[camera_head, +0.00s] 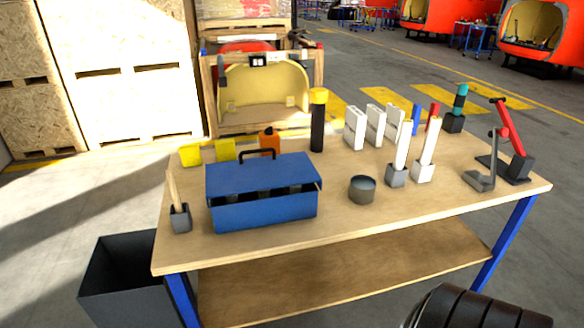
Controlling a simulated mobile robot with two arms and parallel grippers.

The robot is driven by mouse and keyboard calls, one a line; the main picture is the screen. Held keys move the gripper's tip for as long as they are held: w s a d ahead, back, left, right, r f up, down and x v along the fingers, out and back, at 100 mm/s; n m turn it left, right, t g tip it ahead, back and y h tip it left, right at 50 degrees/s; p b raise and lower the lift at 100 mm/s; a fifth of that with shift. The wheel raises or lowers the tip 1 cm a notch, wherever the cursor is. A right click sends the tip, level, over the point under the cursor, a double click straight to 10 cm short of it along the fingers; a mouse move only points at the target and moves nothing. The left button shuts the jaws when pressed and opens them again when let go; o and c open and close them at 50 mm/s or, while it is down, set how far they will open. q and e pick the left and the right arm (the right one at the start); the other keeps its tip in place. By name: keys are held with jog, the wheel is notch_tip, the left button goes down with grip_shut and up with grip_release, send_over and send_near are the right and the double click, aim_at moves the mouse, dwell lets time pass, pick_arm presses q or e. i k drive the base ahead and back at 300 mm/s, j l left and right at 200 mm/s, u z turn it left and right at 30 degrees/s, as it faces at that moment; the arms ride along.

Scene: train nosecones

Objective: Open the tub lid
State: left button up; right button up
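A small round dark grey tub (362,190) stands upright on the wooden workbench, right of the blue toolbox. Its top looks dark grey inside a rim; I cannot tell whether that is a lid or the inside. The blue toolbox (262,210) stands at the left of the bench. Its lid (262,174) has a black handle on top, and dark gaps show between lid and body. Neither of my grippers is in view. A black ribbed part, apparently of my arm, shows at the bottom right, in front of the bench.
White bottles (427,150) in holders stand right of the tub, with white boxes (355,127) behind. A black cylinder with a yellow cap (318,120) stands behind the toolbox. A brush holder (180,218) is at left. The bench's (330,225) front strip is clear. A dark bin (120,280) stands below left.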

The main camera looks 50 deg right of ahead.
aim_at(232, 178)
jog(key=z, duration=1.25)
